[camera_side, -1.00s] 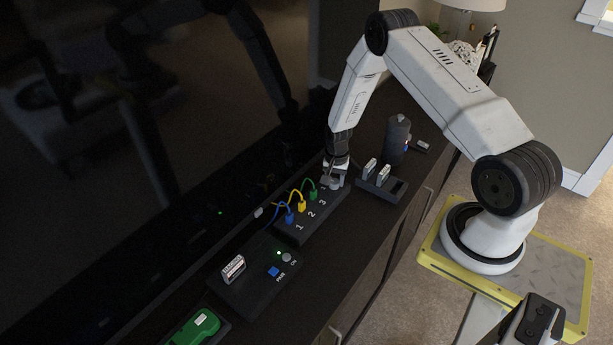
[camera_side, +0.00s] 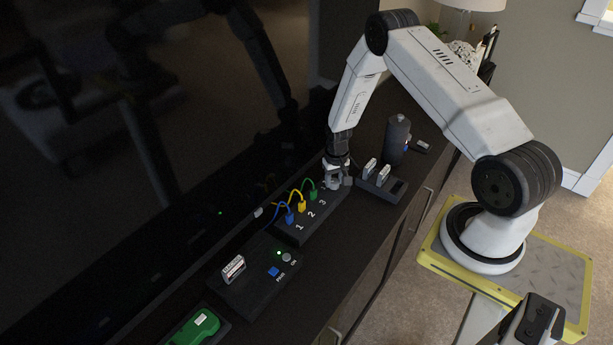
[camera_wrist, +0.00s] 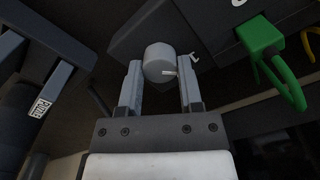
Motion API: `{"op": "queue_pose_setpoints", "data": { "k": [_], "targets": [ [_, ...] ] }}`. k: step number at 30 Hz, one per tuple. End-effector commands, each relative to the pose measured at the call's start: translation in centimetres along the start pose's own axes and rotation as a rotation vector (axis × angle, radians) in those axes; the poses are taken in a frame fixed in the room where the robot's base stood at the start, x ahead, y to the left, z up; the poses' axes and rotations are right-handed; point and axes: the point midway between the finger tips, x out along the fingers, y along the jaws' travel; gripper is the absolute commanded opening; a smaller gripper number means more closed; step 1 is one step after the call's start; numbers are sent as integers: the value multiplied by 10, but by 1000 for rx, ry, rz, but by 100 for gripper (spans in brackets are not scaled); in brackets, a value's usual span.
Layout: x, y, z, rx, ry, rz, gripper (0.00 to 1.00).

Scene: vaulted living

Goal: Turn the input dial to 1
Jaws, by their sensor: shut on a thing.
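The input dial (camera_wrist: 159,62) is a round grey knob with a white pointer mark, on the end of the dark switch box (camera_side: 292,235). My gripper (camera_wrist: 160,82) is shut on the dial, one finger on each side, in the wrist view. In that view the white pointer lies toward the right of the knob, near a small white mark on the box. In the side view my gripper (camera_side: 333,184) points down over the box's far end and largely hides the dial. The numbers 1, 2 and 3 are printed along the box beside the plugs.
Blue (camera_side: 290,217), yellow (camera_side: 302,206) and green (camera_side: 313,195) plugs with cables stand close to my gripper. A dark holder with white cartridges (camera_side: 383,172) is to its right. A power box (camera_side: 255,283) and a green device (camera_side: 196,327) lie nearer. A large dark screen (camera_side: 140,130) stands behind.

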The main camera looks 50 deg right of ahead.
Motion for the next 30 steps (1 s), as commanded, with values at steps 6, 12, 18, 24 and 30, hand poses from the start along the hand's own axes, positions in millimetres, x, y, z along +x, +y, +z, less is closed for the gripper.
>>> {"op": "queue_pose_setpoints", "data": {
  "k": [6,12,18,24,30],
  "targets": [
    [0,0,-1,-3,2,0,0],
    [0,0,-1,-2,2,0,71],
    [0,0,0,-2,1,0,81],
    [-1,0,0,-1,1,0,81],
    [-8,0,-1,-1,1,0,81]
  ]
}}
